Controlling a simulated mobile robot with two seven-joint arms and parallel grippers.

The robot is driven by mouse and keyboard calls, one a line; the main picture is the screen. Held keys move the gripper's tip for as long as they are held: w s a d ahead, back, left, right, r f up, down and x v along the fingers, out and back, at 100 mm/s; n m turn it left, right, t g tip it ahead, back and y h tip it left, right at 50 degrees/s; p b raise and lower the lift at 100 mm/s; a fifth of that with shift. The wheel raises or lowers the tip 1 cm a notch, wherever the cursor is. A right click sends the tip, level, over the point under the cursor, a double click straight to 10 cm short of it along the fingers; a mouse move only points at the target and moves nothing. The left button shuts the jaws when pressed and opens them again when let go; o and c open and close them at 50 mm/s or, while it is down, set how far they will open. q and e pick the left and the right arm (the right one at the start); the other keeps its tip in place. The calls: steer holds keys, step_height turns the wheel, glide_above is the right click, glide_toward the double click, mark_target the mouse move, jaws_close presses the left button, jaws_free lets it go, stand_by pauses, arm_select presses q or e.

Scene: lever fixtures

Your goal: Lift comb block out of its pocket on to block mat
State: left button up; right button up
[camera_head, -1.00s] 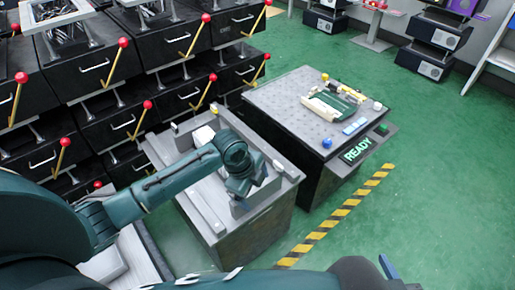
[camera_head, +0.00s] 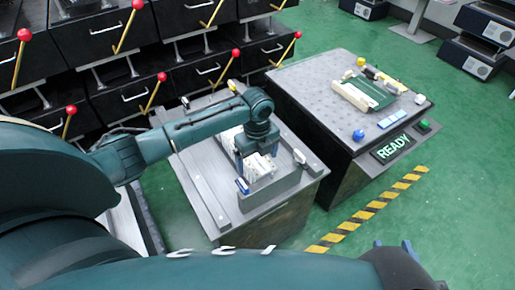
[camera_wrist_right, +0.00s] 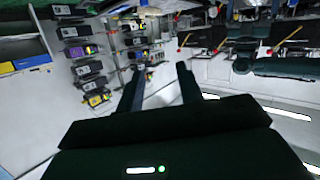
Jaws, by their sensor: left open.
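My left gripper (camera_head: 257,177) points down over the left bench and is open, with its fingers around or beside a white block (camera_head: 262,166) that looks like the comb block. The gripper partly hides this block. It sits at a grey raised holder (camera_head: 278,186); I cannot tell whether the fingers touch it. The block mat is not clearly identifiable.
A perforated table (camera_head: 315,90) at right carries a green piece in a pale frame (camera_head: 365,93), a blue knob (camera_head: 358,135) and a READY sign (camera_head: 391,148). Black drawers with red-knobbed levers (camera_head: 137,6) stand behind. Striped tape (camera_head: 370,210) marks the green floor.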

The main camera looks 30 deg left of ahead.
arm_select(q)
steer(key=shift+f+b, duration=0.5)
steer(key=shift+f, duration=1.65)
arm_select(e)
steer(key=shift+w+a+n+t+y, duration=0.2)
steer(key=shift+n+t+y, duration=0.1)
steer(key=shift+t, duration=0.2)
arm_select(q)
steer(key=c, duration=1.2)
steer(key=o, duration=0.6)
steer(key=shift+c, duration=0.2)
steer(key=c, duration=0.6)
arm_select(e)
steer(key=shift+r, duration=0.1)
